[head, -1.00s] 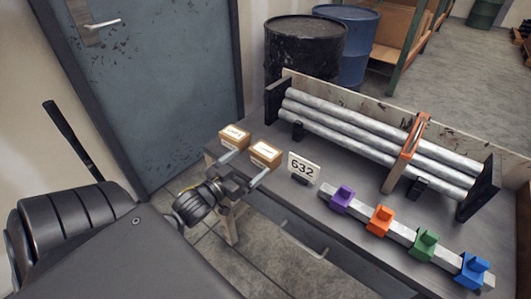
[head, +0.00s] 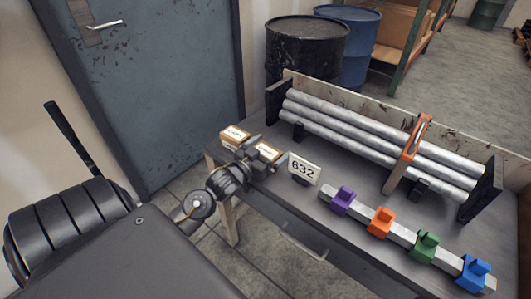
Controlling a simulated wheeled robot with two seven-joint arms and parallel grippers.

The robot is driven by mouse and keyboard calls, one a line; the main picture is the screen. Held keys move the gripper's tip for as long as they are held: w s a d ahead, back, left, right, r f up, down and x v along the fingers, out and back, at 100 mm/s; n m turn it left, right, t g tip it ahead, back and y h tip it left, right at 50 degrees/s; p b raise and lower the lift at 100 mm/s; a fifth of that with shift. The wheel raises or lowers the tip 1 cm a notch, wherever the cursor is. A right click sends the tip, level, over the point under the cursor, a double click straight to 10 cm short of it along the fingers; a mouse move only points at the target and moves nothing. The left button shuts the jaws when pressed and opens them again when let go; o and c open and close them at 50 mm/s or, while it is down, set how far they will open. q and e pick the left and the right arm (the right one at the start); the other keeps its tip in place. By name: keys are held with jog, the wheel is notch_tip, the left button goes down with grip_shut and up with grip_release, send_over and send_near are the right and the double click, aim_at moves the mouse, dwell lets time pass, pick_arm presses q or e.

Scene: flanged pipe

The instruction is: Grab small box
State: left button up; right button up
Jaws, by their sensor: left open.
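Two small brown cardboard boxes with white labels sit at the left end of the grey workbench (head: 330,225). The left box (head: 231,137) is partly behind my gripper. The right box (head: 268,151) is partly covered by it too. My left gripper (head: 266,153) is open, with one finger between the two boxes and the other at the right side of the right box. The right box appears to lie between the fingers; whether they touch it cannot be told. My right gripper is not in view.
A sign reading 632 (head: 304,169) stands close right of the gripper. Grey pipes (head: 360,135) lie in a rack behind, with an orange-handled tool (head: 411,150). Purple (head: 342,199), orange (head: 380,222), green (head: 425,246) and blue (head: 473,272) blocks line a front rail.

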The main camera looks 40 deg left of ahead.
pick_arm(q)
jog(key=c, duration=1.1)
jog(key=s, duration=1.8)
jog(key=shift+a, duration=0.15)
